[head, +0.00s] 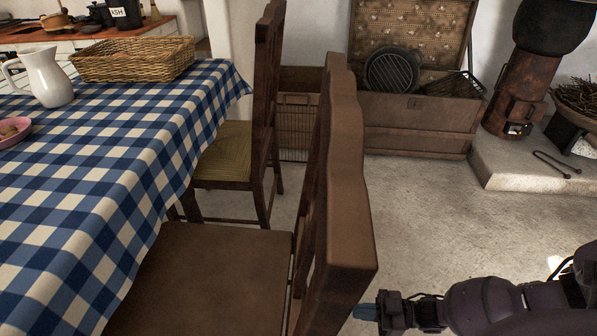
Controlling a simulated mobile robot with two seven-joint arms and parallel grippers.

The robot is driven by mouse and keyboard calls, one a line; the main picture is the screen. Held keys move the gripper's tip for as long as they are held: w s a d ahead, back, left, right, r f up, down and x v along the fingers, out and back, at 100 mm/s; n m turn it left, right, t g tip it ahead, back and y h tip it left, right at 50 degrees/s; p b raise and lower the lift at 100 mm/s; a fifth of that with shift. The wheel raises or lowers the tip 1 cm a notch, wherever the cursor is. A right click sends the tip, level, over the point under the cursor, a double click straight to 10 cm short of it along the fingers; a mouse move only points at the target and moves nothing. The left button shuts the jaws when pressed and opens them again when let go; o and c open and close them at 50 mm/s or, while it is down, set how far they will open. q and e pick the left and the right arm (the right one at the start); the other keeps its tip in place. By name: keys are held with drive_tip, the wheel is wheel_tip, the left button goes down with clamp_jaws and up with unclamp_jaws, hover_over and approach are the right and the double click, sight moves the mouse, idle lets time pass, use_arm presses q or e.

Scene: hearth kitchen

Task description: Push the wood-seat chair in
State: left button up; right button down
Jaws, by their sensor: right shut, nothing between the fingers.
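The wood-seat chair (215,270) stands in the foreground with its brown seat toward the table. Its tall wooden back (345,190) rises at the middle of the head view. The left part of the seat goes under the edge of the checked cloth on the table (110,130). My right gripper (366,312) is low at the right of the chair back, shut and empty, its tips close to the back's outer side. I cannot tell whether they touch it. My left gripper is not in view.
A second chair with a woven seat (228,152) stands farther along the table. A white jug (46,76) and a wicker basket (133,60) are on the cloth. An open wooden chest (418,120) and a stove (520,90) stand at the back. The floor (440,215) on the right is clear.

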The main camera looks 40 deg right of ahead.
drive_tip(key=x, duration=1.2)
drive_tip(key=shift+w+a, duration=0.2)
